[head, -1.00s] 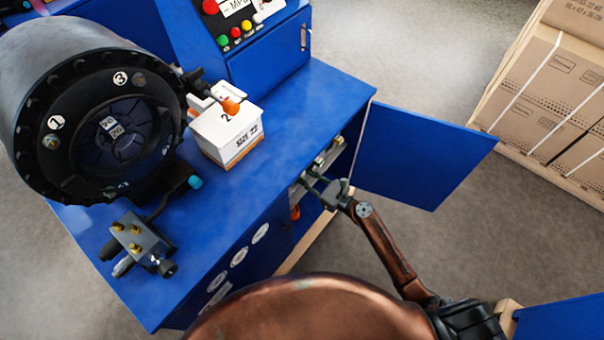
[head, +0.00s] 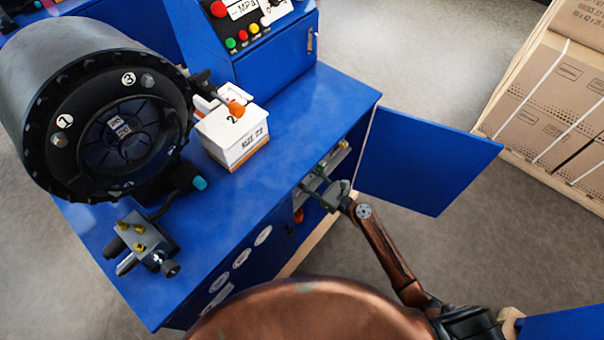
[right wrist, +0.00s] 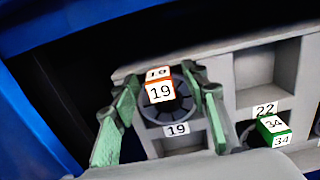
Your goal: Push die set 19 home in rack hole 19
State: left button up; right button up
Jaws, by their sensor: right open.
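Die set 19 (right wrist: 162,108) is a dark round segmented set with an orange-edged white tag reading 19. In the right wrist view it sits in the grey rack (right wrist: 215,72) at the hole labelled 19 (right wrist: 177,129). How deep it sits is hard to tell. My right gripper (right wrist: 163,95) is open, with one green-padded finger on each side of the set; contact is unclear. In the head view my right gripper (head: 326,190) reaches into the open cabinet at the rack, and the set cannot be made out there. My left gripper is not in view.
Hole 22 (right wrist: 264,86) beside it looks empty. A die set with a green-edged 34 tag (right wrist: 273,129) sits at the lower right. The open blue door (head: 425,165) stands right of my arm. A white box (head: 232,138) and the black crimper head (head: 95,105) are on the bench.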

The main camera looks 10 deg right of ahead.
jog(key=shift+s+f, duration=0.15)
jog(key=shift+f, duration=0.2)
jog(key=shift+d, duration=0.1)
jog(key=v, duration=1.1)
jog(key=shift+s+d+r, duration=0.2)
jog(key=shift+s+r, duration=0.1)
jog(key=shift+r, duration=0.05)
